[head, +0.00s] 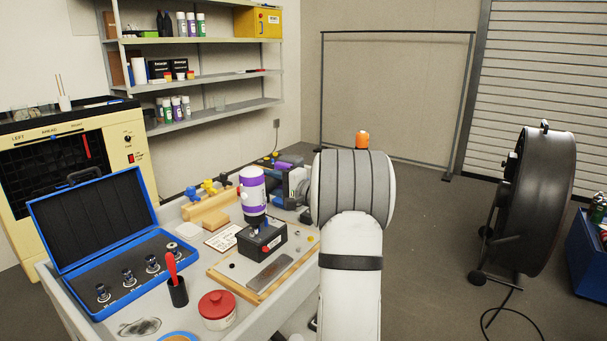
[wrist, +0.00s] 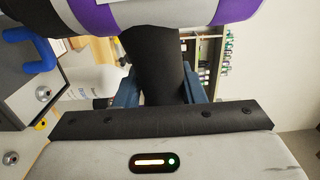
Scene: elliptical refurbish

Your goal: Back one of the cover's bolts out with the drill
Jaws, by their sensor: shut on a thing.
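My gripper (wrist: 160,88) is shut on the black handle of the drill (wrist: 185,12), whose white and purple body crosses the top of the wrist view. In the head view the drill (head: 252,182) is upright with its nose down, just over the dark box (head: 270,244) on the bench. Whether its tip touches a bolt cannot be told. In the wrist view a bolt (wrist: 43,94) shows on a light grey face at the left, with a blue handle (wrist: 30,49) above it.
The box stands on a wooden board (head: 228,274) beside a grey metal plate (head: 270,271). An open blue case (head: 95,305) with several sockets, a red-lidded jar (head: 217,311) and a black cup (head: 177,291) crowd the bench's left and front. A large fan (head: 545,200) stands right.

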